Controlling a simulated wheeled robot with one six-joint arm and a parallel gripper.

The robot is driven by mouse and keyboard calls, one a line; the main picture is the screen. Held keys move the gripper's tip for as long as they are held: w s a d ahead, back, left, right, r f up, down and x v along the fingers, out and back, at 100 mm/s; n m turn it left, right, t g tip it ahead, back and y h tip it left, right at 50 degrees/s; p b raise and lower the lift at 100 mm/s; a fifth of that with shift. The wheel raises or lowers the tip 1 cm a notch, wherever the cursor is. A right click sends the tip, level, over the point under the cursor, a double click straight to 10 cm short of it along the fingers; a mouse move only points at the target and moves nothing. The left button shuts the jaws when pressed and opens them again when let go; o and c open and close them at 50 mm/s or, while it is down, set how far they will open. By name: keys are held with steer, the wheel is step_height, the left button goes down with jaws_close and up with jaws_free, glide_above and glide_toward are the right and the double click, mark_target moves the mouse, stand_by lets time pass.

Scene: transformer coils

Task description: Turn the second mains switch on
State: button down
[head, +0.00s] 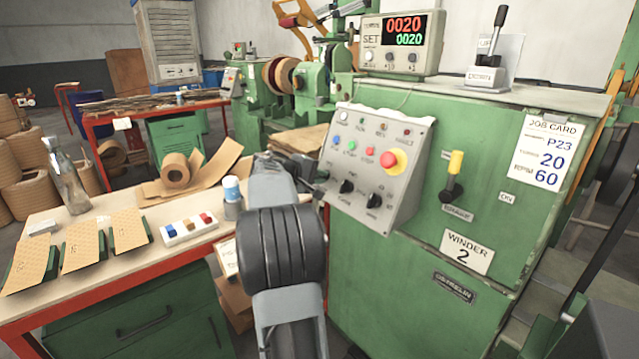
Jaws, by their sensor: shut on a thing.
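A sloped grey control panel (376,165) is on the front of the green winder cabinet (415,265). Two black rotary switches, a left one (347,186) and a right one (374,200), sit low on it. Their labels are too small to read, so I cannot tell which is the second mains switch. My gripper (318,188) is at the panel's left edge, beside the left rotary switch. It is shut on a small dark part there, partly hidden by my arm.
A red emergency button (394,160) and several small buttons sit above the rotary switches. A yellow-handled lever (453,178) stands out to the right. A workbench (100,285) with cards, a bottle (68,180) and a paper roll (175,170) is at left.

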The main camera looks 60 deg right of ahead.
steer(key=shift+f, duration=0.1)
stand_by(0.3)
steer(key=c, duration=1.2)
jaws_free()
steer(key=p+v, duration=0.1)
steer(key=v, duration=1.3)
steer(key=shift+d, duration=0.1)
